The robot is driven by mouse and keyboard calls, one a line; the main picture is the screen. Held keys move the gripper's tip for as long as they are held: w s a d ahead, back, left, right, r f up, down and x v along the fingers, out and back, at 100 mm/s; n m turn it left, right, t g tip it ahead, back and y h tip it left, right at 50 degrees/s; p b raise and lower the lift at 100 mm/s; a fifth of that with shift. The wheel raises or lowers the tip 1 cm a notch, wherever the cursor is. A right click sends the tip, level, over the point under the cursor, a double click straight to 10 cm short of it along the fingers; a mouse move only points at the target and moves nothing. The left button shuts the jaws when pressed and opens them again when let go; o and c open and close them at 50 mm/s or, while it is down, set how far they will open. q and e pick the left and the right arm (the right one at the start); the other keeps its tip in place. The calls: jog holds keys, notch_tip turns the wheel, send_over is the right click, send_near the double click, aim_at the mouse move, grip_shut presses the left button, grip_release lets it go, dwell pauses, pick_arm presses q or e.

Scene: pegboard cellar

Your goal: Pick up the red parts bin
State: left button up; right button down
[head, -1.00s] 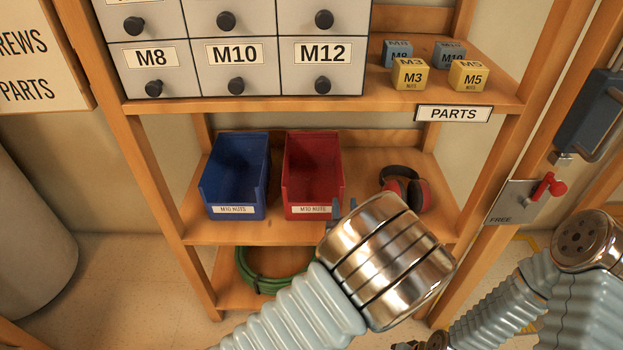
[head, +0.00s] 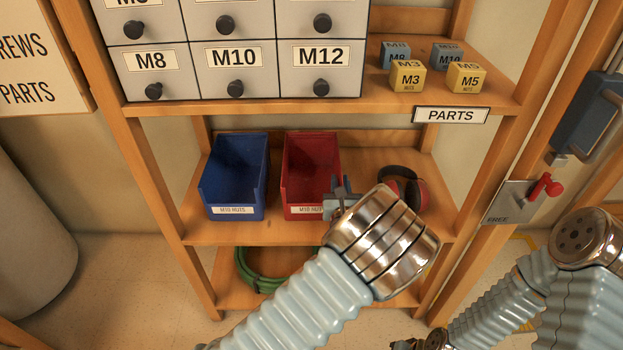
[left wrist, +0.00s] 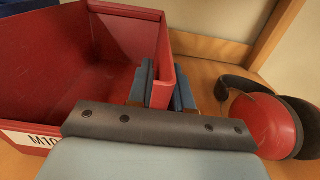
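The red parts bin (head: 312,168) stands on the shelf, right of the blue bin. In the left wrist view the red bin (left wrist: 95,30) fills the left side, its inside empty where I see it. My left gripper (head: 341,190) is at the bin's front right corner. In the left wrist view the left gripper's fingers (left wrist: 162,92) stand apart on either side of the bin's right wall, one inside and one outside. The gripper looks open; whether a finger touches the wall is unclear. My right gripper does not show.
The blue bin (head: 235,175) stands close to the left of the red one. Red and black earmuffs (head: 420,194) lie to the right, close to the outer finger. Grey drawers (head: 235,70) are above. A green hose (head: 252,275) lies on the shelf below.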

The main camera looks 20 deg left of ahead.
pick_arm(q)
grip_shut()
